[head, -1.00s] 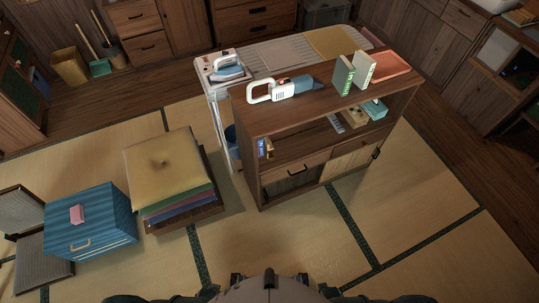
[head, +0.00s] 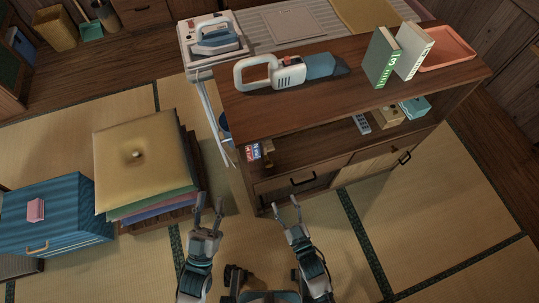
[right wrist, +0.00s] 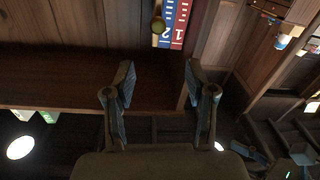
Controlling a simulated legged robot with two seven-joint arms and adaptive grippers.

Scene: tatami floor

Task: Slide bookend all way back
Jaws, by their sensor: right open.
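A small wooden bookend with a rounded knob (head: 268,157) stands on the open shelf of the brown cabinet (head: 300,118), near its left end. It is right beside thin red and blue books (head: 253,152). In the right wrist view, the numbered books (right wrist: 175,22) show at the top edge, with the yellowish knob (right wrist: 158,25) beside them; most of the bookend is out of frame or dark. My right gripper (head: 287,207) is open and empty in front of the cabinet, below the shelf; its spread fingers (right wrist: 160,88) touch nothing. My left gripper (head: 208,205) is open and empty, left of it.
A remote (head: 361,123), a wooden box (head: 389,116) and a teal box (head: 414,106) sit further right on the shelf. A cordless vacuum (head: 290,72), upright books (head: 381,62) and an orange tray (head: 447,50) are on top. Stacked cushions (head: 150,150) stand left of my left gripper.

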